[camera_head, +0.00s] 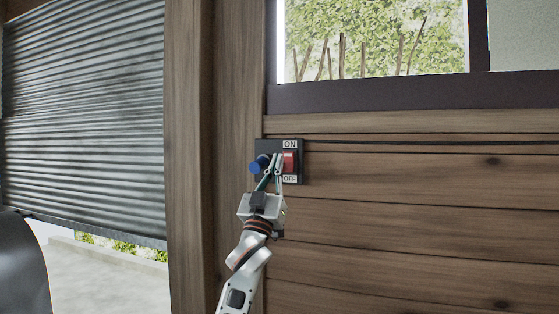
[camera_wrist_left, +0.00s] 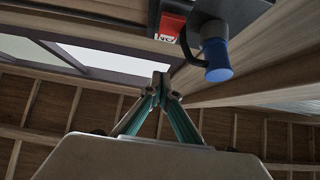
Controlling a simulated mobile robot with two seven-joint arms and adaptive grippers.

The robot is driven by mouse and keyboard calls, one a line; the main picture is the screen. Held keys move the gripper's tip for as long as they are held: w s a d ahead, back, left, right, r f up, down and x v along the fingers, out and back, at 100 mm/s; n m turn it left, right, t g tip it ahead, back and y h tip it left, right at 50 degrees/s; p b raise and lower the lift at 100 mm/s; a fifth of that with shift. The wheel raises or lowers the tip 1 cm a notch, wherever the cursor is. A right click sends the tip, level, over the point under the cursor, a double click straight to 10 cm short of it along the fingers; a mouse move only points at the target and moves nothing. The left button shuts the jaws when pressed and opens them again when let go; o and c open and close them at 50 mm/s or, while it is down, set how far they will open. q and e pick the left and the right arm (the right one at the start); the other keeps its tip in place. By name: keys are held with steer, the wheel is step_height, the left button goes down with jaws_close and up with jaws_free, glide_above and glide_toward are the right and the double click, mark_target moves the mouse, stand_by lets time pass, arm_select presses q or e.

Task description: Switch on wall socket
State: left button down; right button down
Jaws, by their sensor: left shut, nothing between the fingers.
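The wall socket (camera_head: 298,170) is a dark box on the plank wall, with a red switch (camera_head: 291,161) between an ON label above and an OFF label below. A blue round part (camera_head: 255,166) sticks out at its left. My left gripper (camera_head: 276,157) is shut and empty. In the head view its fingertips overlap the box between the blue part and the red switch. In the left wrist view the red switch (camera_wrist_left: 170,24) and blue part (camera_wrist_left: 217,62) lie above the closed fingertips (camera_wrist_left: 161,84). Contact with the switch cannot be told. My right gripper is not in view.
A dark-framed window (camera_head: 400,94) is above the socket. A wooden post (camera_head: 190,150) stands left of it, beside a partly raised corrugated metal shutter (camera_head: 85,120). The plank wall (camera_head: 430,220) right of the socket is clear.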

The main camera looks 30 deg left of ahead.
arm_select(q)
steer(key=v, duration=0.7)
steer(key=shift+s+b, duration=0.4)
steer(key=shift+b, duration=0.05)
steer(key=shift+r, duration=0.1)
steer(key=d+f+m+g+h, duration=0.2)
steer(key=d+f+g, duration=0.1)
steer(key=f, duration=1)
steer(key=d+f+m+g+h, duration=0.15)
steer(key=d+f, duration=0.25)
steer(key=f, duration=1)
steer(key=d+f+m+g+h, duration=0.2)
steer(key=d+f+g+h, duration=0.1)
steer(key=f, duration=1)
steer(key=s+d+f+g, duration=0.3)
steer(key=s+d+f, duration=0.1)
steer(key=s+f, duration=0.5)
steer(key=s+d+f+m+g+h, duration=0.1)
steer(key=s+d+f, duration=0.3)
steer(key=s+f, duration=0.5)
steer(key=s+d+f+g+h, duration=0.1)
steer(key=s+d+f+g, duration=0.3)
steer(key=s+f, duration=0.5)
step_height(320, 180, down, 5)
steer(key=shift+g, duration=0.35)
steer(key=shift+m+h, duration=0.25)
